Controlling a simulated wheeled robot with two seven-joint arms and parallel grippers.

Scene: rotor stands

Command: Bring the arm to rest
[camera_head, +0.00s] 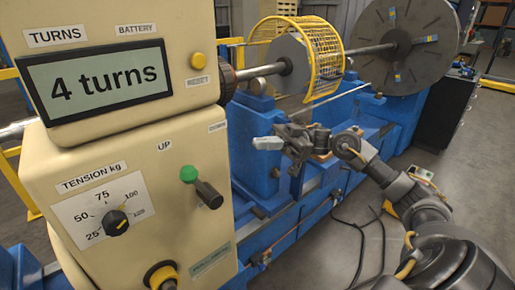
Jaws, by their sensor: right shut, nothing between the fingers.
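My right arm comes in from the lower right and reaches toward the blue machine bed. My right gripper (268,143) points left in front of a blue stand (252,150) and is shut and empty. I cannot tell whether its tips touch the stand. My left gripper is not in view.
A yellow guard (325,60) and large grey disc (405,40) stand behind. Dark cables (362,235) lie on the floor.

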